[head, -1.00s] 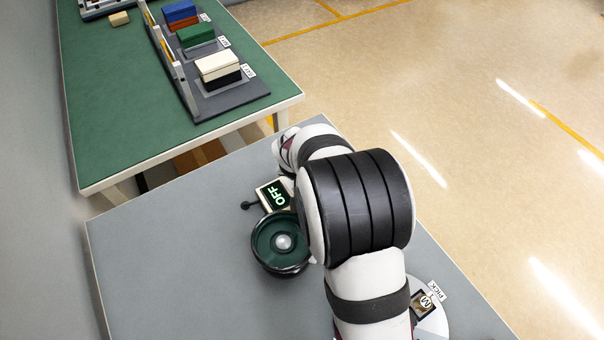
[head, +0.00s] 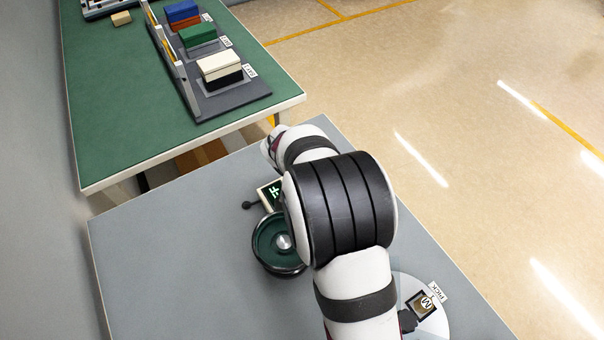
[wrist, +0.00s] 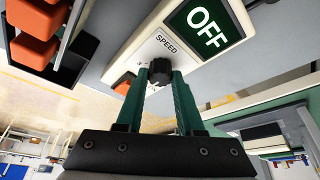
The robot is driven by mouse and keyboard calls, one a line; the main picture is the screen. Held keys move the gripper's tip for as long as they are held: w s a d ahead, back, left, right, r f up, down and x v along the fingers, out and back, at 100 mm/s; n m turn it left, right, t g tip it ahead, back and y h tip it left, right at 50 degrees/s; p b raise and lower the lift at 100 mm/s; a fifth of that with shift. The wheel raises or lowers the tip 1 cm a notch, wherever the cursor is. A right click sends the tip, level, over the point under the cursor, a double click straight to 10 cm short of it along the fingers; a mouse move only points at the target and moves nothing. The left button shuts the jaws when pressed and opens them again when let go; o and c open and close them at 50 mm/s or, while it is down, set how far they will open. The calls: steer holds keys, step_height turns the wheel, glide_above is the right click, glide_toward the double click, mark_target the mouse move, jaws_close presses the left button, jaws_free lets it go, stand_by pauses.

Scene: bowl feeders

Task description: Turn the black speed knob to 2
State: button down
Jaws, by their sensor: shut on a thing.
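The black speed knob (wrist: 160,69) sits on the pale control box (wrist: 143,52), beside the printed word SPEED. My gripper (wrist: 160,78) has its two green fingers around the knob, one on each side, shut on it. The lit display (wrist: 207,25) next to the knob reads OFF in the wrist view. In the head view the display (head: 272,192) is partly covered by my arm, and the knob and gripper are hidden behind the arm. The knob's pointer mark cannot be made out.
A dark green feeder bowl (head: 268,243) stands beside the control box. A round plate marked PICK (head: 440,318) is at the lower right. A green table (head: 120,120) with colored blocks is behind. The grey table's left part is clear.

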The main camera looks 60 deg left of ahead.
steer(key=c, duration=0.5)
jaws_free()
steer(key=v, duration=1.5)
steer(key=shift+s+d+r, duration=0.1)
steer(key=shift+r, duration=0.3)
